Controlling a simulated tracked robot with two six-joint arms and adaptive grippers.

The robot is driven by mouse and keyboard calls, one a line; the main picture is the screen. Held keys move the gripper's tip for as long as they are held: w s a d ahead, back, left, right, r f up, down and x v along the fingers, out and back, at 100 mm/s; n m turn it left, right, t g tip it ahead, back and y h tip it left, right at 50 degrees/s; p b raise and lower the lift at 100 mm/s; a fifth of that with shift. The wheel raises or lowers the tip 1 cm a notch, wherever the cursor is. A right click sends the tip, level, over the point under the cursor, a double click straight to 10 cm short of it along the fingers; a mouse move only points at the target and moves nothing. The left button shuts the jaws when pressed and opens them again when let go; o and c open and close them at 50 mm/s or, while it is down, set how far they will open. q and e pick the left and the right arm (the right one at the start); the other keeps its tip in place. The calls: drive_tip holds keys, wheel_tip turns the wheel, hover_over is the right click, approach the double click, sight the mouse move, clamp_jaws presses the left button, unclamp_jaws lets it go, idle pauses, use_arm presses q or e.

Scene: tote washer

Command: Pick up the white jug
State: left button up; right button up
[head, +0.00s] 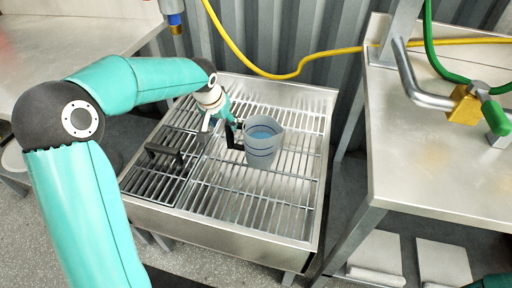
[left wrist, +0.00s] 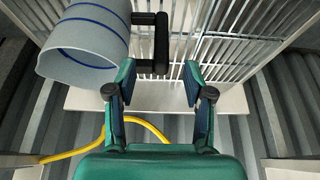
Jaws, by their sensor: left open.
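The white jug (head: 264,150), pale grey-white with blue bands and a black handle, stands upright on the slatted metal rack. Its handle points left, towards my left gripper (head: 234,118). In the left wrist view the jug (left wrist: 85,38) is at the upper left, and its black handle (left wrist: 162,42) lies just ahead of my left gripper (left wrist: 158,80). The fingers are open, with the handle's end showing between the tips; I cannot tell whether they touch it. My right gripper is out of view.
The slatted rack (head: 285,215) has a steel rim and a darker grate (head: 150,178) with a black handle at left. A steel table (head: 430,160) with a pipe and valve stands at right. A yellow hose (head: 240,55) runs along the corrugated wall behind.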

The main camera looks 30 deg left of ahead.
sight(230, 136)
use_arm(q)
drive_tip(key=b+x, duration=0.2)
drive_tip(key=x, duration=0.9)
drive_tip(key=shift+w+a+f, duration=0.15)
drive_tip(key=shift+w+f, duration=0.05)
drive_tip(key=shift+c, duration=0.3)
clamp_jaws()
drive_tip(key=shift+r, duration=0.1)
